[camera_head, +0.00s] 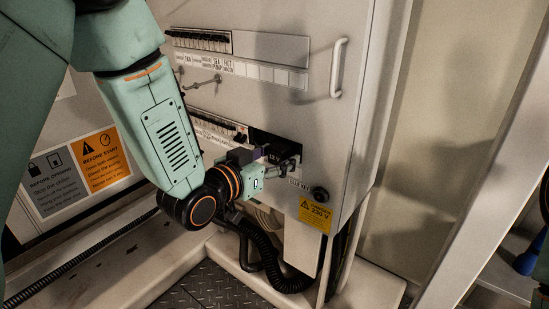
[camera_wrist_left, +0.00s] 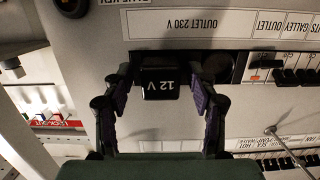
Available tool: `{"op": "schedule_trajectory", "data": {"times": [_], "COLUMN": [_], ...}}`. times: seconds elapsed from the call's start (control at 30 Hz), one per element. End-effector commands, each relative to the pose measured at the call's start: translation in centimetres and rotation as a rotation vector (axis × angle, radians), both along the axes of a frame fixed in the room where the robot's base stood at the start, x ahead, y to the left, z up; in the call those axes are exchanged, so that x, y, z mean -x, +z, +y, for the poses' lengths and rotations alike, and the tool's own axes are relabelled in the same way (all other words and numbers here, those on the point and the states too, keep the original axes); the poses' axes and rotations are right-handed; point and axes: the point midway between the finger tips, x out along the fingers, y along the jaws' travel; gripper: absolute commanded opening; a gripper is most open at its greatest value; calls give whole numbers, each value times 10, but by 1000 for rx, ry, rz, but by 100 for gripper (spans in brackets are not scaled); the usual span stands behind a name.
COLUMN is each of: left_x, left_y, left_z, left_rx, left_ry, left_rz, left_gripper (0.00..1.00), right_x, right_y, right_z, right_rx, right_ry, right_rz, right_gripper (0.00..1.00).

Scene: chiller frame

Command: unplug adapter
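The adapter is a small black block marked "12 V" (camera_wrist_left: 160,82), in the middle of the wrist view. It sits at a dark recess in the cabinet's panel, next to a strip label reading "OUTLET 230 V" (camera_wrist_left: 190,30). My left gripper (camera_wrist_left: 161,92) is open, with one purple-padded finger on each side of the adapter and a visible gap on both sides. In the head view the left gripper (camera_head: 277,161) reaches the recess from the left, and its fingers partly hide the adapter. My right gripper is not in view.
The grey cabinet (camera_head: 345,130) has a vertical handle (camera_head: 338,68), switch rows (camera_head: 202,41) and a yellow 230 V warning sign (camera_head: 314,214). A black round knob (camera_head: 320,194) sits just right of the gripper. Black corrugated hoses (camera_head: 265,250) hang below.

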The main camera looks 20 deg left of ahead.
Motion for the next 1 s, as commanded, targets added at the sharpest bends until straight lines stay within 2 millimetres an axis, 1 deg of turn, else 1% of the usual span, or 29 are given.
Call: {"op": "schedule_trajectory", "data": {"times": [0.03,0.07,0.6,0.63,1.0], "left_x": [0,0,0,0,0], "left_y": [0,0,0,0,0], "left_z": [0,0,0,0,0], "left_rx": [0,0,0,0,0], "left_ry": [0,0,0,0,0], "left_rz": [0,0,0,0,-1], "left_gripper": [51,49,3,35,4], "right_x": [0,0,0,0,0], "right_y": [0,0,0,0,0], "right_z": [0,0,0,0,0], "right_rx": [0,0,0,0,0], "right_ry": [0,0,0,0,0], "right_rz": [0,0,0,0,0], "right_gripper": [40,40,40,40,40]}}
